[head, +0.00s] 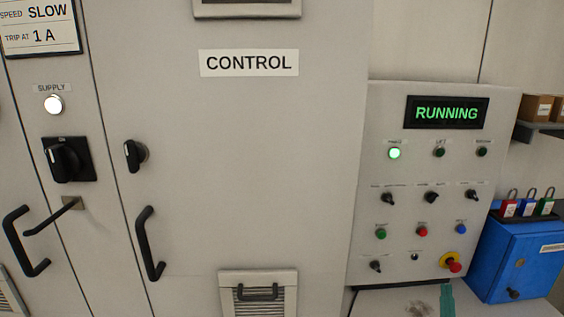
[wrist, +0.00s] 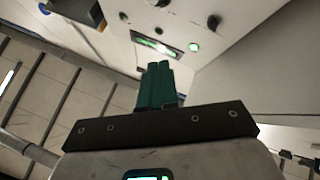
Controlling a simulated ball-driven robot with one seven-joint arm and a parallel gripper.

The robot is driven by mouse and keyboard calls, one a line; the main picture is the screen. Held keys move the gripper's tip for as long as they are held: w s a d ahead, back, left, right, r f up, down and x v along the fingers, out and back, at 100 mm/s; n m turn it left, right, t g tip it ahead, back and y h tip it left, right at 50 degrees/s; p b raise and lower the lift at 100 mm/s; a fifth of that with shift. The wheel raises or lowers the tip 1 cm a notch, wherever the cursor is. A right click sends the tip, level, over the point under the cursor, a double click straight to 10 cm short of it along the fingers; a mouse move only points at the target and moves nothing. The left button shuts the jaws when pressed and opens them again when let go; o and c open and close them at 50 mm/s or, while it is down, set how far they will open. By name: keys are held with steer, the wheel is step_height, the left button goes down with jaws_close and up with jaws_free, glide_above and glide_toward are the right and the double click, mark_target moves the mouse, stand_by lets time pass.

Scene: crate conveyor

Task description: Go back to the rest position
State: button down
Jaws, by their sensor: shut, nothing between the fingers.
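My gripper (wrist: 158,68) shows in the wrist view as two teal fingers pressed together, with nothing between them. In the head view only a teal tip of my gripper (head: 447,300) shows at the bottom edge, below the control panel (head: 409,231). The rest of my arm is out of that view. The panel has a display (head: 447,113) reading RUNNING in green and one lit green lamp (head: 394,153). In the wrist view the panel is tilted, with a lit green lamp (wrist: 194,47) beyond the fingers. The fingers look apart from the panel there.
A grey cabinet marked CONTROL (head: 249,63) fills the middle of the head view, with black handles (head: 149,243) standing out. A blue box (head: 521,258) with several coloured padlocks on top is at the right. A shelf (head: 545,131) holds brown boxes. A red-and-yellow stop button (head: 451,262) is near the teal tip.

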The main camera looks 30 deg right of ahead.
steer(key=w+a+f+n+y, duration=0.3)
steer(key=w+a+f+y, duration=0.3)
steer(key=w+y, duration=0.25)
steer(key=s+a+f+g+y, duration=0.1)
steer(key=a+f+g+y, duration=0.1)
steer(key=a, duration=0.3)
steer(key=s+a+f+n+g+y, duration=0.1)
steer(key=a+f+g+y, duration=0.2)
steer(key=a+f, duration=0.2)
steer(key=s+a+f+g+y, duration=0.1)
steer(key=a+f+g+y, duration=0.1)
steer(key=a, duration=0.3)
steer(key=shift+a+f+n+g+y, duration=0.1)
steer(key=shift+f+n+g+y, duration=0.25)
steer(key=shift+f+y, duration=0.55)
steer(key=s+a+g+y, duration=0.1)
steer(key=s+a+g, duration=0.3)
steer(key=s, duration=0.4)
steer(key=s+a+f+g+y, duration=0.1)
steer(key=s+a+g, duration=0.3)
steer(key=s, duration=0.4)
steer(key=shift+s+a+g, duration=0.3)
steer(key=shift+a+g, duration=0.05)
steer(key=shift+a, duration=0.1)
